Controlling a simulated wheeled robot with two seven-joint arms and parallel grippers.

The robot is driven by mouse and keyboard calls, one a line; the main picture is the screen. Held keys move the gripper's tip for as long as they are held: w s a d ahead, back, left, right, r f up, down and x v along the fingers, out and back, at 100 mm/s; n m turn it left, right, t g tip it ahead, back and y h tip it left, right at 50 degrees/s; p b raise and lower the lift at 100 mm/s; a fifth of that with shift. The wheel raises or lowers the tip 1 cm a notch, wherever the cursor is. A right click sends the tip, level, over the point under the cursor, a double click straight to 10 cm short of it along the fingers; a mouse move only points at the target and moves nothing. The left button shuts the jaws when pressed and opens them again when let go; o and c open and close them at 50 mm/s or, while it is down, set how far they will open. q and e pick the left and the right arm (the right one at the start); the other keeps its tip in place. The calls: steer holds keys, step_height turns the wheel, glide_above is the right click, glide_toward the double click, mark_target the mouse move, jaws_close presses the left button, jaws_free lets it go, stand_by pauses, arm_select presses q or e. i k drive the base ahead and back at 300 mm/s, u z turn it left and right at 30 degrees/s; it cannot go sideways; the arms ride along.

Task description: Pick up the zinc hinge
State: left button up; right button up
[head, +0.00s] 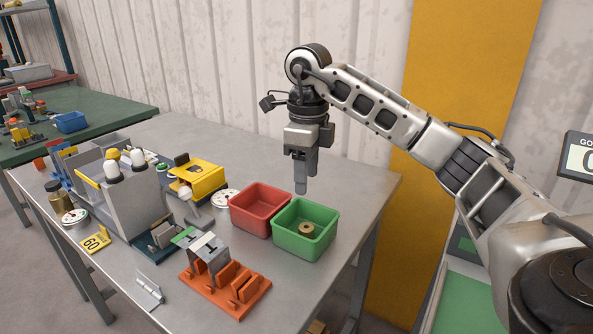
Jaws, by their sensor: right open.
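The zinc hinge (149,293) is a small silvery piece lying on the grey metal table near its front edge, left of the orange rack. One leaf lies flat and the other seems to stand up at an angle. My right gripper (301,182) points down, above and behind the green bin, well to the right of the hinge and apart from it. Its fingers are seen nearly edge-on, and nothing shows between them. My left gripper is not in view.
An orange rack (258,300) with grey plates stands right of the hinge. Red (262,192) and green (318,212) bins stand behind it; the green one holds a brass ring (307,229). A yellow "60" tag (96,241) and grey organiser (128,208) are left and behind.

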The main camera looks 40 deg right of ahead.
mark_target(147, 293)
steer(key=k, duration=1)
